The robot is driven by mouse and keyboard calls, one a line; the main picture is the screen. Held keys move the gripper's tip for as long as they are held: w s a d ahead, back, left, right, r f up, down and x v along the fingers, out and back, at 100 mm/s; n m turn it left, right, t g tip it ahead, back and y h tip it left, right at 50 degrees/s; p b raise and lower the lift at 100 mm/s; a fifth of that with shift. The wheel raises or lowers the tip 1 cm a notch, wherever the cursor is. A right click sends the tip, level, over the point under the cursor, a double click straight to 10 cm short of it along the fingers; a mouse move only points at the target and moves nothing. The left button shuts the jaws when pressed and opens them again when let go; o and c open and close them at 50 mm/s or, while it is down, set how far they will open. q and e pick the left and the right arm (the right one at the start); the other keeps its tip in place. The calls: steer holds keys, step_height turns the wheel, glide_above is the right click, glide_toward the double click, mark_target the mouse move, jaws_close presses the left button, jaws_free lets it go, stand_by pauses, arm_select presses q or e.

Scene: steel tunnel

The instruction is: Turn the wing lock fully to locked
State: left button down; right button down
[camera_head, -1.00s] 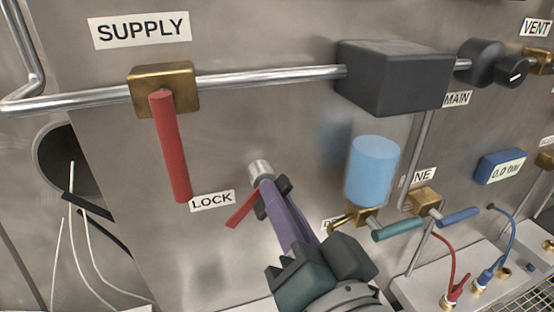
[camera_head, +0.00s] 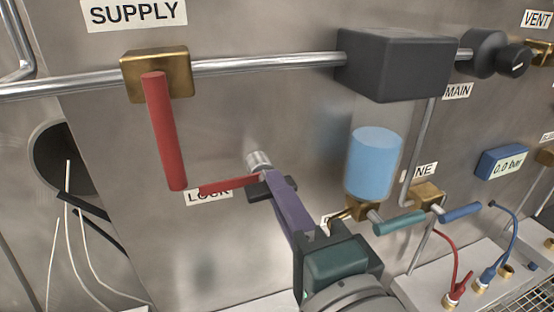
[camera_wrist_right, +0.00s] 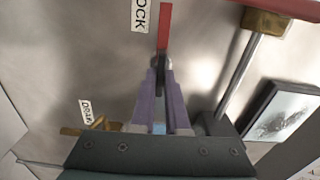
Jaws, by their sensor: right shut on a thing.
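The wing lock is a short metal cylinder with a flat red wing (camera_head: 225,184) on the steel panel. Its wing points left, nearly level, and covers part of the LOCK label (camera_head: 205,196). My right gripper (camera_head: 270,184), with purple fingers and dark tips, is shut on the wing lock at the hub end of the wing. In the right wrist view the red wing (camera_wrist_right: 164,28) runs straight out ahead from between the fingertips (camera_wrist_right: 161,64). The fingers hide part of the hub. My left gripper is out of view.
A long red SUPPLY lever (camera_head: 166,135) hangs from a brass valve (camera_head: 156,75), its lower end close to the wing's tip. A blue cylinder (camera_head: 373,165) and a teal lever (camera_head: 399,223) are right of my gripper. A dark box (camera_head: 395,65) sits above.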

steer(key=shift+m, duration=0.3)
stand_by(0.4)
steer(key=c, duration=0.9)
jaws_free()
steer(key=b+v, duration=0.1)
steer(key=v, duration=0.9)
steer(key=shift+b, duration=0.4)
